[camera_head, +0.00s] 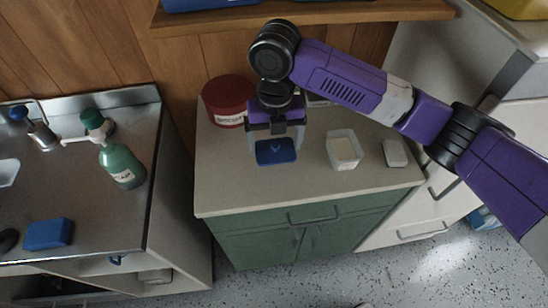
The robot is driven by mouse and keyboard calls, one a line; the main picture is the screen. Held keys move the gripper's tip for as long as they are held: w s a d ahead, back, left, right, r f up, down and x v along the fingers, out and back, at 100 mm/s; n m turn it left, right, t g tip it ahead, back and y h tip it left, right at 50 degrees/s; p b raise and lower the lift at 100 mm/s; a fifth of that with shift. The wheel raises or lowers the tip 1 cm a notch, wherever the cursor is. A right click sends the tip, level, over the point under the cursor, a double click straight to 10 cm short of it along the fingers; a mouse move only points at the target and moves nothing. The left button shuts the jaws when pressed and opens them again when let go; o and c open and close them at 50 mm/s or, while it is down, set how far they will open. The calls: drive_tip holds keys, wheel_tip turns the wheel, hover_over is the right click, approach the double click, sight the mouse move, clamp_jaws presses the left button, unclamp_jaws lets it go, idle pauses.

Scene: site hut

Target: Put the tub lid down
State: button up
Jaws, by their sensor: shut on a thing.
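The tub lid (276,152) is a small dark-blue rectangle with a raised mark. It is at the fingertips of my gripper (275,132), over the left half of the pale countertop (230,185). My gripper points down and is shut on the lid. I cannot tell whether the lid touches the counter. An open white tub (344,150) with pale contents stands to the right of the lid.
A dark-red round canister (227,101) stands behind and left of my gripper. A small whitish block (395,153) lies right of the tub. The counter's front is clear. A sink unit at left holds a green bottle (121,164) and a blue sponge (48,234).

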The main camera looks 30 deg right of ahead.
sight(275, 152)
drive_tip(key=shift+f+p, duration=0.35)
drive_tip(key=shift+f, duration=2.55)
drive_tip(key=shift+f, duration=0.1)
drive_tip(key=shift+f, duration=0.15)
drive_tip(key=o, duration=1.1)
drive_tip(key=shift+r, duration=0.2)
wheel_tip(275, 152, up, 12)
drive_tip(key=shift+r+b, duration=0.1)
drive_tip(key=shift+b, duration=0.8)
